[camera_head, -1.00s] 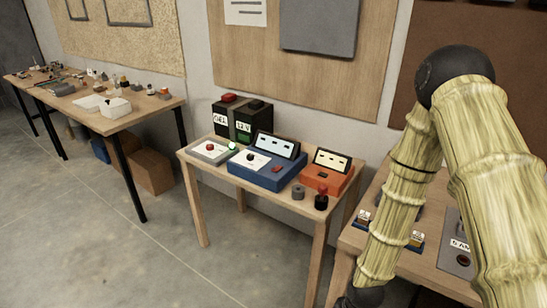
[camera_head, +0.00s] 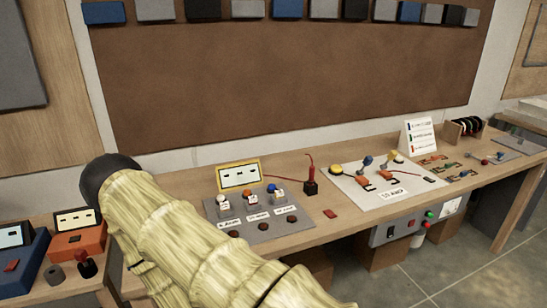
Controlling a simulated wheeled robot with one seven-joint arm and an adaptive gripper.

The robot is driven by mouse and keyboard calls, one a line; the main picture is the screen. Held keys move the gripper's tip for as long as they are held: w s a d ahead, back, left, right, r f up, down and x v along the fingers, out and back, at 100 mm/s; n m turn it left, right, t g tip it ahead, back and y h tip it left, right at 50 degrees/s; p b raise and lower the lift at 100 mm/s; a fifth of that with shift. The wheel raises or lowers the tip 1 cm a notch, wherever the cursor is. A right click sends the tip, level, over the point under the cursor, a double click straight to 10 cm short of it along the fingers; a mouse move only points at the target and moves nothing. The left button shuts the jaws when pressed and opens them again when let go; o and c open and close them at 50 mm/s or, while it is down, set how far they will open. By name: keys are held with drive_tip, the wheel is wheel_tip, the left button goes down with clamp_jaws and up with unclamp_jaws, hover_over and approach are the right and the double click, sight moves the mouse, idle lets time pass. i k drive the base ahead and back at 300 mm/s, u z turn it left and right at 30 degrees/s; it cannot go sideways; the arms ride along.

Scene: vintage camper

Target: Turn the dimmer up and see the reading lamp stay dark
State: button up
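I cannot tell which control is the dimmer or which part is the reading lamp; the labels are too small to read. A grey panel (camera_head: 250,213) on the long bench carries white, blue and orange-topped parts above labels and dark red buttons. A white board (camera_head: 365,197) to its right carries yellow knobs and blue and orange parts. A grey box (camera_head: 382,236) with red and green buttons hangs at the bench's front edge. My arm crosses the lower left, in front of the bench. My gripper is outside the view.
A yellow-framed display (camera_head: 240,174) stands behind the grey panel, and a black stand with a red lead (camera_head: 311,187) beside it. Orange (camera_head: 80,243) and blue (camera_head: 22,262) boxes stand at the left. A card (camera_head: 418,137) and a rack (camera_head: 465,129) stand farther right. Floor is open at lower right.

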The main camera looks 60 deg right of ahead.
sight(452, 209)
drive_tip(key=z, duration=3.15)
drive_tip(key=k, duration=0.4)
drive_tip(key=z, duration=1.15)
drive_tip(key=i, duration=1.5)
drive_tip(key=u, duration=0.5)
drive_tip(key=i, duration=0.85)
drive_tip(key=u, duration=0.9)
